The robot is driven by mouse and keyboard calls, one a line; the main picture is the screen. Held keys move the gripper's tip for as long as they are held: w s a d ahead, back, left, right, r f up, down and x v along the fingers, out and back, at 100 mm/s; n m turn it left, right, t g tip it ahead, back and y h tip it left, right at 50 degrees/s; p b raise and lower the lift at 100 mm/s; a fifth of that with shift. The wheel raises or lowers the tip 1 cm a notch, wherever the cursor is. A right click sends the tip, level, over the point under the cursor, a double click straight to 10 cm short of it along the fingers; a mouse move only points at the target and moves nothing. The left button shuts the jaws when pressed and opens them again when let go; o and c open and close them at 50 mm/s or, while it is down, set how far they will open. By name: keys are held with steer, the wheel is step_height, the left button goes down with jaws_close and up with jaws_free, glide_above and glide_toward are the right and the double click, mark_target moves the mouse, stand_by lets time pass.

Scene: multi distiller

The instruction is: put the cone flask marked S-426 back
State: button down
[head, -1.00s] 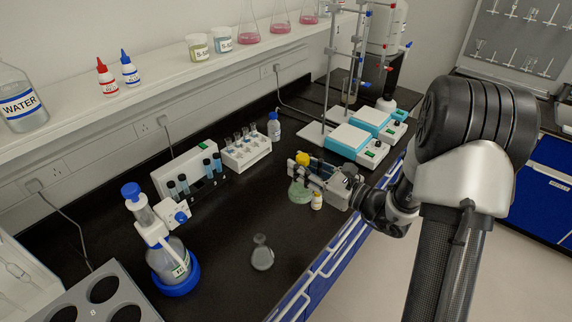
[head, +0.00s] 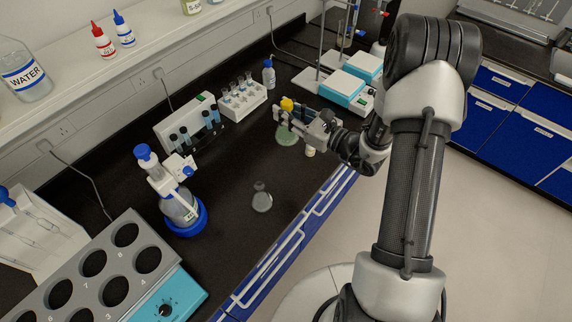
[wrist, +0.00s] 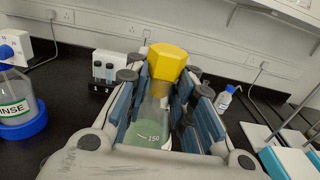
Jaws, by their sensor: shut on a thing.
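A cone flask with green liquid and a yellow cap (head: 286,134) is held in my gripper (head: 302,123) over the right part of the black bench. In the wrist view the yellow cap (wrist: 167,62) and green liquid (wrist: 145,134) show between the blue-grey fingers of my gripper (wrist: 160,100). A 150 mark is on the glass. No S-426 marking is readable, and I cannot tell whether the flask's base touches the bench.
A small bottle (head: 310,150) stands close to the held flask. A rinse dispenser (head: 180,208), tube racks (head: 243,103) and hotplate stirrers (head: 342,92) stand around. A grey block with numbered round holes (head: 98,270) is at front left.

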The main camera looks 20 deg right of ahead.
steer(key=shift+a+f, duration=0.15)
steer(key=shift+a, duration=0.05)
step_height(320, 180, down, 20)
steer(key=b, duration=0.3)
steer(key=shift+r, duration=0.2)
steer(key=shift+f, duration=0.1)
steer(key=shift+f+b, duration=0.15)
steer(key=shift+b, duration=0.15)
steer(key=c, duration=1.4)
jaws_free()
steer(key=shift+o, duration=0.2)
steer(key=shift+r, duration=0.2)
